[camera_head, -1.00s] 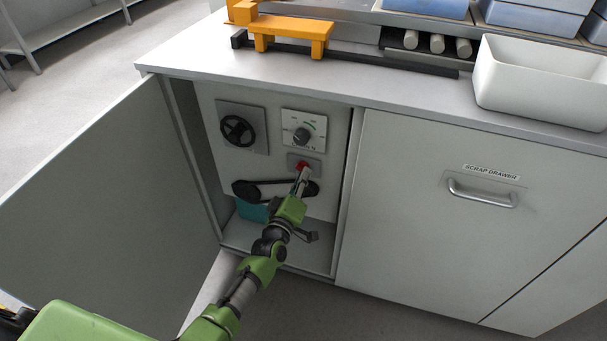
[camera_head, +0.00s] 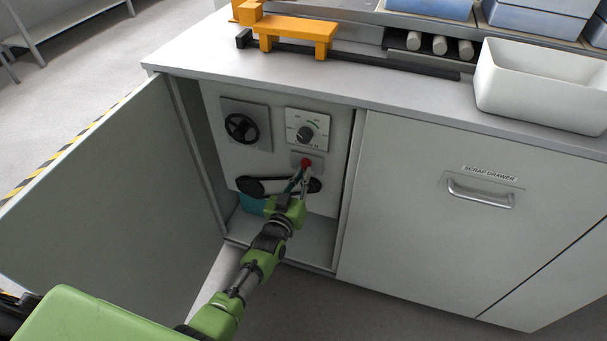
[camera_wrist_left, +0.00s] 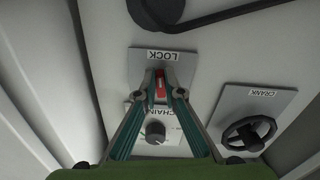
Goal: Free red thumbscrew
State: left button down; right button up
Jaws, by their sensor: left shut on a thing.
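The red thumbscrew (camera_head: 306,162) sits on a small grey plate (camera_head: 319,160) inside the open cabinet, below the dial. In the left wrist view the red thumbscrew (camera_wrist_left: 160,84) lies between my fingertips, on the plate marked LOCK (camera_wrist_left: 183,60). My left gripper (camera_head: 304,172) reaches in from below and is shut on the thumbscrew; it also fills the middle of the wrist view (camera_wrist_left: 161,90). The fingers partly hide the thumbscrew. My right gripper is not in view.
A black handwheel (camera_head: 241,128) marked CRANK and a dial (camera_head: 305,134) sit above. The cabinet door (camera_head: 120,205) stands open at left. The scrap drawer (camera_head: 450,215) is shut at right.

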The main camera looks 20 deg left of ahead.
pick_arm(q)
jog(key=shift+f+m, duration=0.1)
jog(key=shift+m, duration=0.4)
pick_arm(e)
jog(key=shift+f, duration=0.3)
pick_arm(q)
jog(key=c, duration=2.1)
grip_release()
jog(key=shift+c, duration=0.2)
jog(key=shift+a, duration=0.1)
jog(key=s, duration=1.2)
jog(key=shift+a, duration=0.2)
